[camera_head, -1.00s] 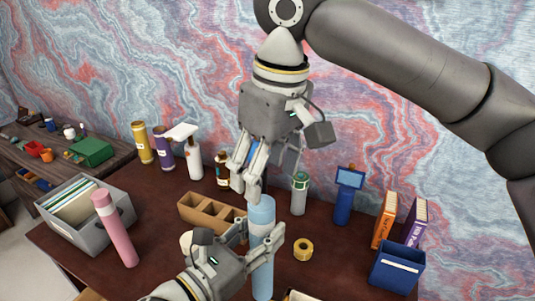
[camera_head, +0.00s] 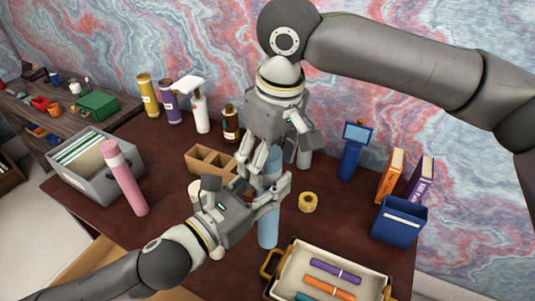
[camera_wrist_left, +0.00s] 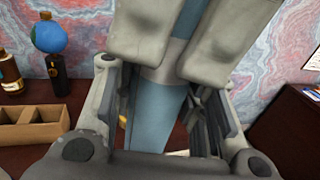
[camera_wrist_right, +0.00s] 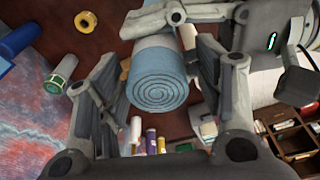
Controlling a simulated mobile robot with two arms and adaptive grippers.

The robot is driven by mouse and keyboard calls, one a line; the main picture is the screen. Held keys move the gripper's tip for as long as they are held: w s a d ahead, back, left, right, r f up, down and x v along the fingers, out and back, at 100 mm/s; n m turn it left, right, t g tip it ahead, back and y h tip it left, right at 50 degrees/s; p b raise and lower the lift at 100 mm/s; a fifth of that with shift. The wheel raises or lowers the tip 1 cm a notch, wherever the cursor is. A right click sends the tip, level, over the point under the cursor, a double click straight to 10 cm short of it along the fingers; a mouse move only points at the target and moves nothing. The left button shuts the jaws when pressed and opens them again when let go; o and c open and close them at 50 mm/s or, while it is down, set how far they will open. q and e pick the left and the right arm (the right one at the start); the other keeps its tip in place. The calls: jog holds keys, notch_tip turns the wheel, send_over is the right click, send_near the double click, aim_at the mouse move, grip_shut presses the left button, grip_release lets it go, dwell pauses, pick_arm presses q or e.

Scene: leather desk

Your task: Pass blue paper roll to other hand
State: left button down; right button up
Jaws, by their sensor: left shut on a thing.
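The blue paper roll (camera_head: 268,232) is a light-blue cylinder with a pale band, standing near upright above the desk. My left gripper (camera_head: 272,192) is shut on its middle; the held roll also fills the centre of the left wrist view (camera_wrist_left: 158,115). My right gripper (camera_head: 259,168) comes down from above, with its fingers on both sides of the roll's upper end. In the right wrist view, the roll's spiral end (camera_wrist_right: 158,90) lies between my open right fingers, with a small gap showing at the sides.
A cream tray (camera_head: 283,283) with coloured rolls is at the front. A brown divided box (camera_head: 205,165), yellow tape (camera_head: 308,202), bottles and a spray bottle (camera_head: 200,112) stand behind. A grey file box (camera_head: 100,185) and pink roll (camera_head: 127,180) are left; a blue bin (camera_head: 398,225) is right.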

jog(key=c, duration=0.9)
pick_arm(q)
jog(key=c, duration=0.8)
grip_release()
pick_arm(e)
jog(key=shift+c, duration=0.2)
